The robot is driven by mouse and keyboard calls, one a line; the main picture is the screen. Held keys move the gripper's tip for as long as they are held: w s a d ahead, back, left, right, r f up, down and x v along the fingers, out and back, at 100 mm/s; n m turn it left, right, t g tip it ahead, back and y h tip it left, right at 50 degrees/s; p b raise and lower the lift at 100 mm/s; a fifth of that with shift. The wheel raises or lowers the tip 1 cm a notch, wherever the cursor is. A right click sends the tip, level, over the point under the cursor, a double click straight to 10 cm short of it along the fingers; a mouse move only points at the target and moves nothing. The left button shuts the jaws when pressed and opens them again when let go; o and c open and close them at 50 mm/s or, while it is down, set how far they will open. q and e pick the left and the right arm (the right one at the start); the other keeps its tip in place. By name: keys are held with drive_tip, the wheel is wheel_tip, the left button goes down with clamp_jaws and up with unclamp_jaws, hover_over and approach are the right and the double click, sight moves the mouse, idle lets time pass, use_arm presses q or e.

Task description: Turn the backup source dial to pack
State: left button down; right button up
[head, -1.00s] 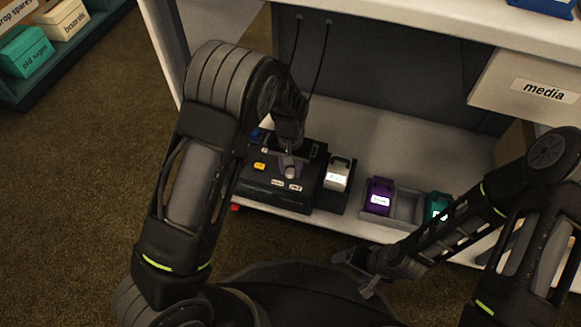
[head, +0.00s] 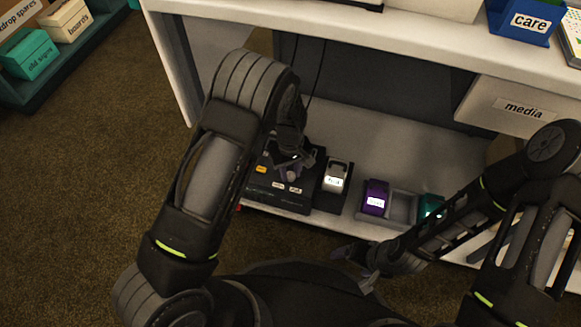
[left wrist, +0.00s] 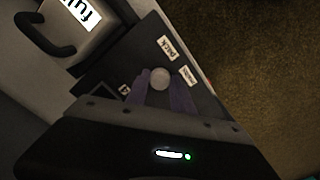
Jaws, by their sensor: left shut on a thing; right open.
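The backup source dial is a pale round knob (left wrist: 160,77) on the dark power unit (head: 262,195), which stands on the lower shelf. In the left wrist view the knob sits between the two fingers of my left gripper (left wrist: 161,92), which is shut on it. White labels reading "pack" (left wrist: 167,48) and, less clearly, "mains" (left wrist: 188,76) lie beside the knob. I cannot tell which label the dial points at. In the head view my left gripper (head: 291,168) reaches down onto the unit and partly hides its top. My right gripper (head: 356,265) is open and empty, low in front of the shelf.
A pale battery with a handle (head: 335,178) stands at the unit's right side, labelled "full" in the left wrist view.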

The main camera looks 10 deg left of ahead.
use_arm(q)
drive_tip(key=n+p, duration=0.3)
drive_tip(key=n, duration=0.3)
drive_tip(key=shift+r+n, duration=0.1)
drive_tip(key=shift+n, duration=0.2)
drive_tip(key=shift+n+p, duration=0.65)
drive_tip(key=shift+n, duration=1.15)
drive_tip(key=c, duration=1.1)
unclamp_jaws()
